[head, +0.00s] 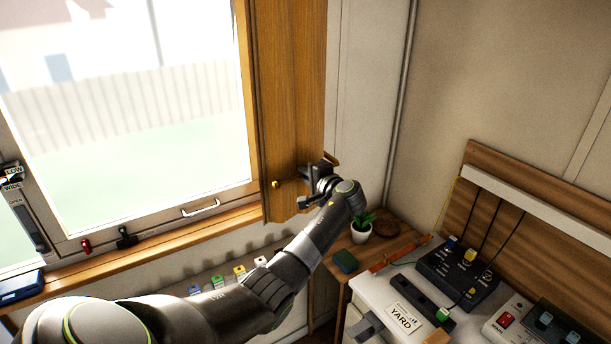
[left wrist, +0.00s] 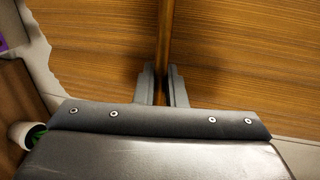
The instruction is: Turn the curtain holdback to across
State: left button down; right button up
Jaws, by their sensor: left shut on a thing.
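A wooden panel (head: 295,90) stands at the right side of the window, with a small brass knob (head: 276,183) low on its face. My left gripper (head: 310,186) is at the panel's lower right part. In the left wrist view my gripper's fingers (left wrist: 162,82) are shut on a narrow brown bar (left wrist: 165,38), which I take to be the curtain holdback. It stands out in front of the wood-grained surface (left wrist: 235,45). In the head view a small brown end (head: 331,158) shows just beyond the gripper; the rest is hidden. My right gripper is not in view.
A potted plant (head: 361,229) stands on a small wooden table right of my arm. A white desk with a YARD sign (head: 402,319) and several control boxes is at lower right. The window handle (head: 201,208) and sill lie to the left.

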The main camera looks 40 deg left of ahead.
pick_arm(q)
jog(key=shift+a+r, duration=0.1)
jog(key=shift+r, duration=0.1)
jog(key=c, duration=1.6)
grip_release()
jog(key=shift+a+f, duration=0.1)
jog(key=b+v, duration=0.5)
jog(key=v, duration=1.2)
jog(key=shift+d+b, duration=0.25)
jog(key=shift+b, duration=0.05)
